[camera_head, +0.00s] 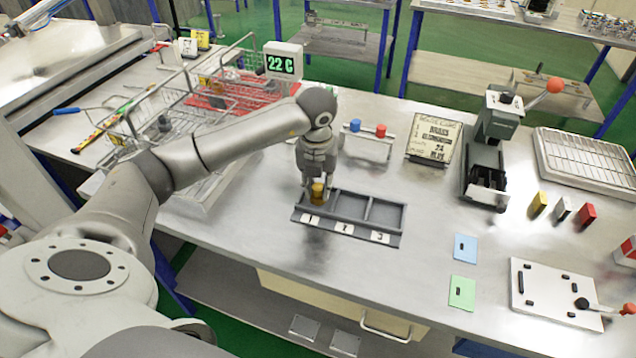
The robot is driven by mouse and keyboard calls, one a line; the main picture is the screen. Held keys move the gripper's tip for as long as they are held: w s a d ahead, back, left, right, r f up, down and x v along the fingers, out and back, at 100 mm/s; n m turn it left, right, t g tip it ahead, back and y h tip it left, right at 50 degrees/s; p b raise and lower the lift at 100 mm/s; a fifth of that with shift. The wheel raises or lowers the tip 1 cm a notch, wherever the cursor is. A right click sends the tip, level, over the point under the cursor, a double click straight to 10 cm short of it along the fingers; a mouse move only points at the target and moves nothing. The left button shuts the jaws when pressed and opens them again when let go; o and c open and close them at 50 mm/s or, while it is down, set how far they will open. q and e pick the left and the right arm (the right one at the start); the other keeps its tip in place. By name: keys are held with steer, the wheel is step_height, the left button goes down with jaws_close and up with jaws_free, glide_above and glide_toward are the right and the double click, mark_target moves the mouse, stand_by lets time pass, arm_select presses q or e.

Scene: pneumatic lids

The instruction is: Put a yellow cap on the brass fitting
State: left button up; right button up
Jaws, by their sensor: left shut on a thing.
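My left gripper (317,184) points down over the dark tray (375,238), which has compartments marked 1, 2 and 3. It is shut on a small yellow cap (318,190) at compartment 1. The cap is low in or just above that compartment, and the fingers partly cover it. A brass fitting cannot be made out apart from the yellow piece, so I cannot tell whether the cap touches one. Compartments 2 and 3 look empty. My right gripper is not in view.
A lever press (490,150) stands to the right. Wire baskets (205,95) lie left. Blue (465,248) and green (462,292) cards lie front right.

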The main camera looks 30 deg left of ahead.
arm_select(q)
steer(key=shift+f, duration=0.15)
steer(key=o, duration=0.7)
steer(key=o, duration=0.4)
steer(key=shift+r+p, duration=2.15)
steer(key=shift+r, duration=1.4)
